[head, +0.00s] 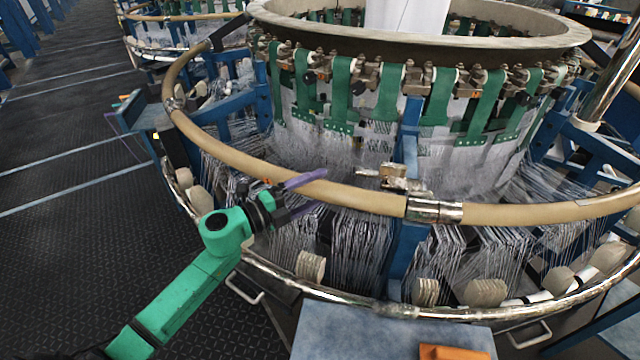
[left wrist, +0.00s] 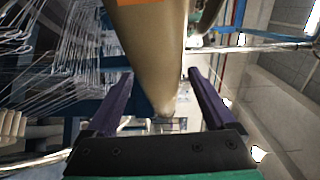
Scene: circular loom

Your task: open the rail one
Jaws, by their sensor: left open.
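The rail (head: 370,200) is a tan curved bar that runs around the front of the circular loom, with a metal joint (head: 435,210) right of centre and another clamp at the far left. My left gripper (head: 320,190) has purple fingers and is open at the front left stretch of the rail. In the left wrist view the rail (left wrist: 150,50) runs between the two open fingers (left wrist: 160,75), one on each side. I cannot tell whether either finger touches it. An orange mark shows on the rail in the left wrist view (left wrist: 140,2). My right gripper is out of view.
The loom's drum ring (head: 420,42) with green straps (head: 390,92) and many white threads lies behind the rail. A chrome lower rim (head: 345,300) curves below it. A grey-blue platform (head: 345,330) stands at the front. The dark floor (head: 75,245) at left is clear.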

